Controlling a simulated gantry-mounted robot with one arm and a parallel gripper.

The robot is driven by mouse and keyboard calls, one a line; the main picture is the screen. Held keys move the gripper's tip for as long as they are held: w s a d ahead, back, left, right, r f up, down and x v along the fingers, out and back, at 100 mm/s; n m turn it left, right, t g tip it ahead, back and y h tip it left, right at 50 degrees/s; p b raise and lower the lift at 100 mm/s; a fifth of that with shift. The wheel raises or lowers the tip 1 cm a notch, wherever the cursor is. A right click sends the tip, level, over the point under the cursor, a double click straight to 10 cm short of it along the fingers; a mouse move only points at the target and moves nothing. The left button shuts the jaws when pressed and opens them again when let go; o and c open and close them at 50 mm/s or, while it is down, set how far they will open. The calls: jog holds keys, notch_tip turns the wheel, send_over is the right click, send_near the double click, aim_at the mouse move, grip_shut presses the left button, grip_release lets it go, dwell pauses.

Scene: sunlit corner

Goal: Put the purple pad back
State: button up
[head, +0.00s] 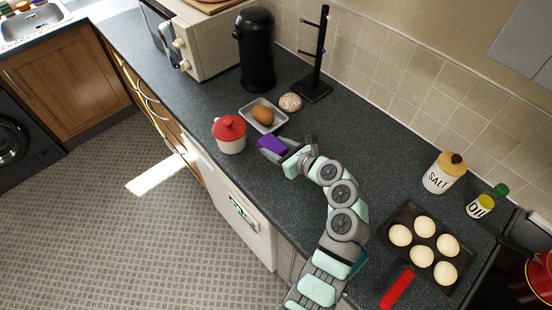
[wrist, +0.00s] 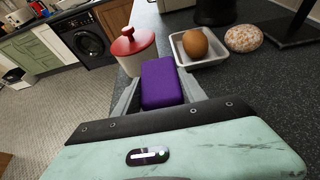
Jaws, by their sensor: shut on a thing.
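The purple pad (head: 272,144) is a small block held at the tip of my gripper (head: 281,150) in the head view. In the wrist view the purple pad (wrist: 161,84) sits between the two fingers of my gripper (wrist: 160,97), which is shut on it. The pad is over the dark counter near its front edge, right of the red-lidded pot (head: 230,134) and in front of the white tray (head: 254,104). I cannot tell whether it touches the counter.
A brown egg-shaped thing (head: 263,115) lies in the tray, with a speckled round thing (head: 290,102) beside it. A black canister (head: 257,50) and a mug stand (head: 319,70) are behind. Counter between is clear.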

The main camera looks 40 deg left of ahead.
notch_tip(320, 180, down, 5)
jog(key=shift+f+b, duration=0.1)
jog(key=shift+b, duration=0.35)
jog(key=o, duration=1.4)
jog(key=p+v, duration=0.1)
jog(key=v, duration=1.1)
